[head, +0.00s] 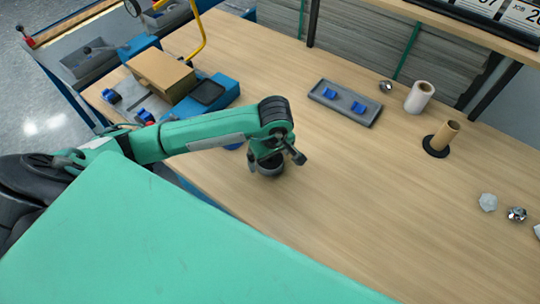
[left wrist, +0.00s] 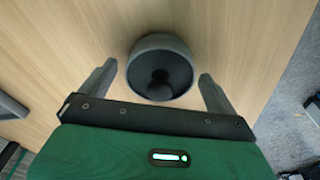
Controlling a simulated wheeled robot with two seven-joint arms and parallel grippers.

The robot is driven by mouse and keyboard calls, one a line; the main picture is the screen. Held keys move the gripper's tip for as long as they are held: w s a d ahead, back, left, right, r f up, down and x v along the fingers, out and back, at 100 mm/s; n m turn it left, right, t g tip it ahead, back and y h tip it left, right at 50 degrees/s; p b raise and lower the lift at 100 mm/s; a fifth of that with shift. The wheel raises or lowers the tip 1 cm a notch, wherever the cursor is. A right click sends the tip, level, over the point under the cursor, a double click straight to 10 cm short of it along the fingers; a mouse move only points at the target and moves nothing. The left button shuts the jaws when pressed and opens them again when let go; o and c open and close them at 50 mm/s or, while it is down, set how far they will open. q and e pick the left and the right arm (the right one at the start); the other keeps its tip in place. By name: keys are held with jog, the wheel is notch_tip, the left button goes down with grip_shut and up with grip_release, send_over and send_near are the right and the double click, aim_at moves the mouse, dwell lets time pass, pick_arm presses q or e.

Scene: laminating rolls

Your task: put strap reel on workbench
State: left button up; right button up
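A dark grey round object (head: 270,166), which looks like the strap reel, sits on the wooden workbench (head: 340,215) near its front edge. In the left wrist view this reel (left wrist: 160,68) has a grey rim and a dark hollow middle with a black knob. My left gripper (head: 276,163) is right above and around it. Its two fingers (left wrist: 158,82) stand apart on either side of the reel, with visible gaps between them and its rim. My right gripper is not in view.
A grey tray (head: 345,103) with blue parts, a white roll (head: 419,97) and a brown tube on a black base (head: 446,136) stand farther back. A cardboard box (head: 160,73) is at left. Small metal pieces (head: 488,202) lie at right. The middle bench is clear.

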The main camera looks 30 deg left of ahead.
aim_at(273, 157)
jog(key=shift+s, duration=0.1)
pick_arm(q)
jog(key=shift+r, duration=0.25)
jog(key=r, duration=0.4)
jog(key=shift+d+r+b, duration=0.2)
jog(key=shift+d+b, duration=0.1)
jog(key=shift+b, duration=0.1)
jog(key=r, duration=0.5)
jog(key=shift+s+d+r+b, duration=0.25)
jog(key=shift+r+b, duration=0.1)
jog(key=shift+r, duration=0.05)
jog(key=shift+s+d+r, duration=0.1)
jog(key=shift+r, duration=0.65)
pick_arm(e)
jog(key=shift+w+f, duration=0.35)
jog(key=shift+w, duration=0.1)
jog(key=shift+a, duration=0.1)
